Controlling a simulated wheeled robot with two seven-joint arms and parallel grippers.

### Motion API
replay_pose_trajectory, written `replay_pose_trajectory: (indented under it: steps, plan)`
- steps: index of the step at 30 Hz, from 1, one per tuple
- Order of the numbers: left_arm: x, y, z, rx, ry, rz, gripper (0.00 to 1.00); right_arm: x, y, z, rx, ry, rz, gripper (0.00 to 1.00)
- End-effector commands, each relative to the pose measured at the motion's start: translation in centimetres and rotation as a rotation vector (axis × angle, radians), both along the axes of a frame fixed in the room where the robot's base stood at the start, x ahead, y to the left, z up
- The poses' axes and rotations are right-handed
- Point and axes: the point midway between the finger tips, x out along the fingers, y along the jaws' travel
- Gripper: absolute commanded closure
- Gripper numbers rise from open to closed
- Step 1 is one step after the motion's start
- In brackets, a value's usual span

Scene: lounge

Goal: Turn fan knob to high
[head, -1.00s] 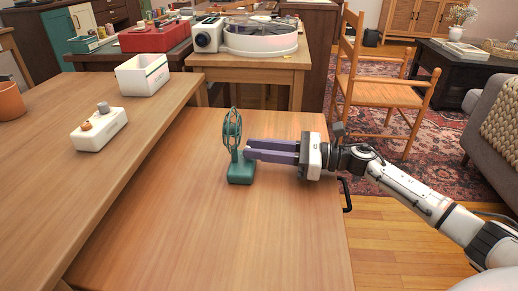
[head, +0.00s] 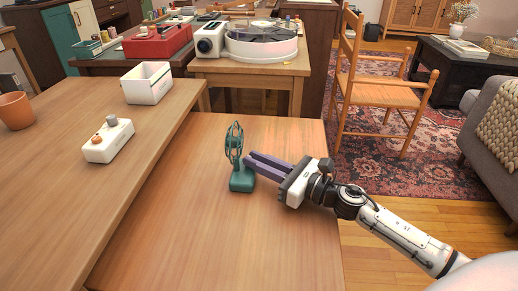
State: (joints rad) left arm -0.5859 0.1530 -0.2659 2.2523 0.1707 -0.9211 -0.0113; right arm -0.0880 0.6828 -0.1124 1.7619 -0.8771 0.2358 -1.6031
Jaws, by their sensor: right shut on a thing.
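The small green fan (head: 240,180) stands upright on the wooden table (head: 190,225), with its round caged head above a square base. My right gripper (head: 249,163) comes from the right, its purple fingers slanting up and left to the fan's right side, between head and base. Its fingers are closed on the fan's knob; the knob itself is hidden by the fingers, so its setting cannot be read. My left gripper is not in view.
On the table to the left are a white box with knobs (head: 108,140), an open white bin (head: 147,84) and a terracotta pot (head: 16,111). A turntable (head: 262,44) and a wooden chair (head: 385,92) stand behind. The table in front of the fan is clear.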

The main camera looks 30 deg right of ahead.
Motion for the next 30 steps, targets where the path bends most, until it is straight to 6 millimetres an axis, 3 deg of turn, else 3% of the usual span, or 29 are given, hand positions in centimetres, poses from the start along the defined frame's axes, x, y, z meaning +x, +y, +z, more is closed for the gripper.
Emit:
replay_pose_trajectory:
  steps: [6, 15, 30]
  plan:
    - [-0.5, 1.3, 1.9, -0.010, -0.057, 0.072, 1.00, -0.3, 0.8, 0.5, 0.008, 0.002, -0.203, 1.00]
    - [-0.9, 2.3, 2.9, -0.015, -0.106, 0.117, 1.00, -0.2, 1.4, 0.2, 0.006, 0.001, -0.449, 1.00]
    - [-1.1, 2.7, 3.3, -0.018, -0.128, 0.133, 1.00, -0.1, 1.8, 0.0, 0.000, -0.001, -0.637, 1.00]
